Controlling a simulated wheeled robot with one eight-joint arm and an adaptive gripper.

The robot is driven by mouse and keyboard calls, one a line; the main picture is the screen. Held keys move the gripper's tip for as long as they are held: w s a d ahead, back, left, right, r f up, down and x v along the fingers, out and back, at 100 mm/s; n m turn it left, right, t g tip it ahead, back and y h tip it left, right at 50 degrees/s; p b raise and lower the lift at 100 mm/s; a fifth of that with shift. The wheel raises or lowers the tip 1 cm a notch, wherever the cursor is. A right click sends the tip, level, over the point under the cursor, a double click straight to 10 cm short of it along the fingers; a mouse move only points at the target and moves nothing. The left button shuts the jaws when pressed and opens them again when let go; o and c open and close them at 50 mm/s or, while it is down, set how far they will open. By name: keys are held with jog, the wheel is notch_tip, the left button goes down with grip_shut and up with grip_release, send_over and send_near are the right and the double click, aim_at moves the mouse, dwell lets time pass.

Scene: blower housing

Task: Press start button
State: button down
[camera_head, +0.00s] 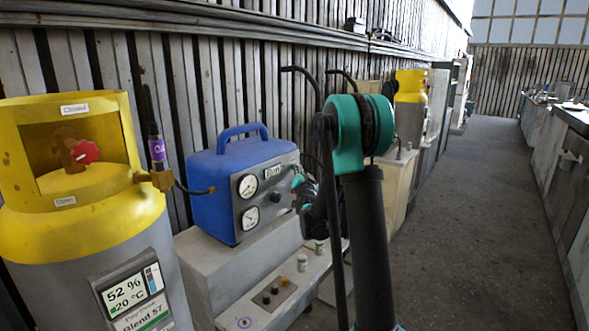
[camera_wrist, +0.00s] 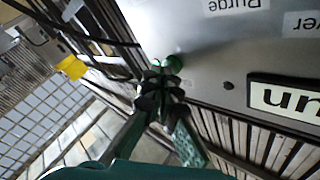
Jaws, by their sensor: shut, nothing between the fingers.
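A blue machine (camera_head: 228,190) with a carry handle stands on a grey bench. Its grey front panel (camera_wrist: 215,55) has two round gauges and a display reading "Run" (camera_head: 273,171); the lettering is upside down in the wrist view (camera_wrist: 285,98). A round green button (camera_wrist: 175,62) sticks out of the panel near its edge. My gripper (camera_wrist: 162,78) is shut and empty, its dark fingertips at the button and overlapping it in the wrist view. I cannot tell whether they touch it. In the head view my gripper (camera_head: 300,187) is at the panel's right side, partly hidden by my arm.
A yellow-and-grey cylinder (camera_head: 90,220) with a red valve knob stands at the left, its display reading 52 % and 20 °C. Small knobs sit on the low bench ledge (camera_head: 255,312). Another yellow-topped cylinder (camera_head: 410,85) stands farther back. The floor aisle (camera_head: 470,220) at the right is clear.

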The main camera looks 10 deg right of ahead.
jog(key=shift+s+d, duration=0.25)
jog(key=shift+s, duration=0.05)
jog(key=shift+d, duration=0.1)
jog(key=s+d, duration=0.4)
jog(key=shift+s, duration=0.15)
dwell(0.4)
dwell(0.5)
jog(key=s+f+n+g, duration=0.2)
jog(key=s+f+g, duration=0.3)
jog(key=s, duration=0.9)
jog(key=s+a+f+n+g, duration=0.1)
jog(key=s+f+n+g, duration=0.2)
jog(key=s+f, duration=0.6)
jog(key=s+a+f+n+g, duration=0.1)
jog(key=s+f+g, duration=0.6)
jog(key=s, duration=1.3)
jog(key=shift+s+n, duration=0.4)
jog(key=shift+n, duration=0.3)
